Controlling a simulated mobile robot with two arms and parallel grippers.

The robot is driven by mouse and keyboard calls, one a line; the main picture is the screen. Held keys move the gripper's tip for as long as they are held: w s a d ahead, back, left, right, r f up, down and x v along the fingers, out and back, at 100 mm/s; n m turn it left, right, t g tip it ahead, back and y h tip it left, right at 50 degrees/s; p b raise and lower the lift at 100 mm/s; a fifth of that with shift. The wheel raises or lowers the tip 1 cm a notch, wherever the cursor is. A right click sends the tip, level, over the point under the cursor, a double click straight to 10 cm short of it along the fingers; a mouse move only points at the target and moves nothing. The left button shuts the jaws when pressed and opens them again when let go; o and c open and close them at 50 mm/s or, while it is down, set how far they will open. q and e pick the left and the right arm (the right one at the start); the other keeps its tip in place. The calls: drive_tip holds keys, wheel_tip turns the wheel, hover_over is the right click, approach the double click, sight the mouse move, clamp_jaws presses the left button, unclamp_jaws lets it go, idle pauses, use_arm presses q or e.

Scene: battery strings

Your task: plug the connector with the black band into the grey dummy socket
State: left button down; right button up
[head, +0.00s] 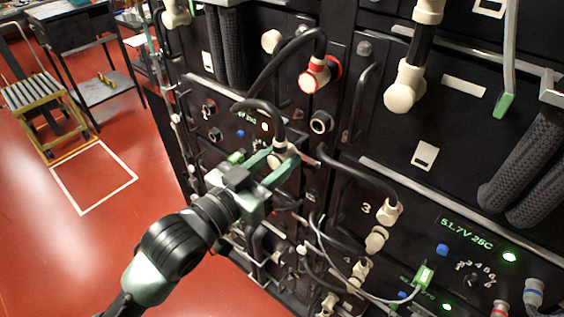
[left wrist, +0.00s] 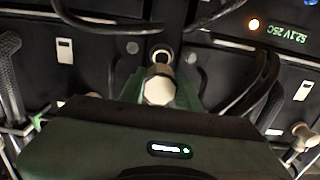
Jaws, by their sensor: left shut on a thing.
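My left gripper (head: 282,160) is at the front of the battery rack, its green fingers shut on an off-white connector (head: 279,146). A black cable arches up from the connector. In the left wrist view, the connector (left wrist: 159,86) sits between the fingers, and a round socket with a pale ring (left wrist: 162,56) shows just beyond it. I cannot tell whether they touch. The black band cannot be made out; the fingers cover part of the connector. In the head view, an open round socket (head: 321,122) is up and right of the gripper; I cannot tell if it is the grey dummy. My right gripper is not in view.
A red-banded connector (head: 314,76) is plugged in above. Other off-white connectors (head: 389,211) and loose black cables (head: 345,170) crowd the lower right. A rack handle (head: 360,98) stands out nearby. Red floor (head: 60,245) lies open at left, near a yellow cart (head: 45,110).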

sight(297, 143)
use_arm(q)
drive_tip(key=shift+w+a, duration=0.25)
drive_tip(key=shift+a, duration=0.05)
drive_tip(key=shift+s+d+p, duration=0.1)
drive_tip(key=shift+d+p, duration=0.1)
drive_tip(key=shift+p, duration=0.15)
drive_tip(key=shift+x, duration=0.75)
drive_tip(key=shift+p+x, duration=0.35)
drive_tip(key=shift+x, duration=1.75)
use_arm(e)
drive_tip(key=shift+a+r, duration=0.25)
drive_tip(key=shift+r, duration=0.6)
use_arm(q)
drive_tip(key=shift+p, duration=0.4)
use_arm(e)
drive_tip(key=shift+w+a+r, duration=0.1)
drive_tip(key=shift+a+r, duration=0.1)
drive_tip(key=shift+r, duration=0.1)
use_arm(q)
drive_tip(key=shift+p, duration=0.55)
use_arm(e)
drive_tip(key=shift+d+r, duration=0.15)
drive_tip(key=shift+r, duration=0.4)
use_arm(q)
drive_tip(key=shift+x, duration=1.75)
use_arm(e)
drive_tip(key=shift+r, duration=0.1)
